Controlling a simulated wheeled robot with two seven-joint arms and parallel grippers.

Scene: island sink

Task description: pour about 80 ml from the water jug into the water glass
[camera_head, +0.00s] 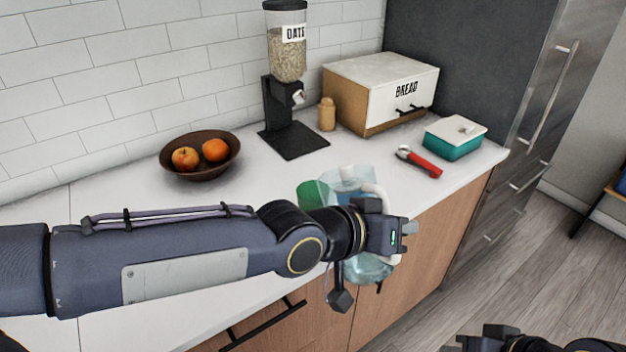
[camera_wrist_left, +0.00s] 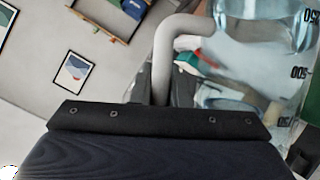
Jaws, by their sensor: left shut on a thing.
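The clear bluish water jug (camera_head: 368,268) with a white handle shows partly behind my left gripper (camera_head: 404,230), overlapping the counter's front edge in the head view. My left gripper is shut on its handle. In the left wrist view the jug (camera_wrist_left: 250,75) shows volume marks upside down, and its handle (camera_wrist_left: 163,60) runs down to the jaws. I cannot tell its exact tilt or water level. A green cup-like thing (camera_head: 312,194) stands just left of the jug, partly hidden by my arm; I cannot tell if it is the water glass. My right gripper (camera_head: 482,341) is at the bottom edge.
A fruit bowl (camera_head: 202,174), an oat dispenser (camera_head: 286,65), a small wooden shaker (camera_head: 327,114) and a bread box (camera_head: 375,85) stand along the back. A red-handled tool (camera_head: 421,163) and a teal box (camera_head: 453,143) lie to the right. Bare counter (camera_head: 280,165) shows left of the jug.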

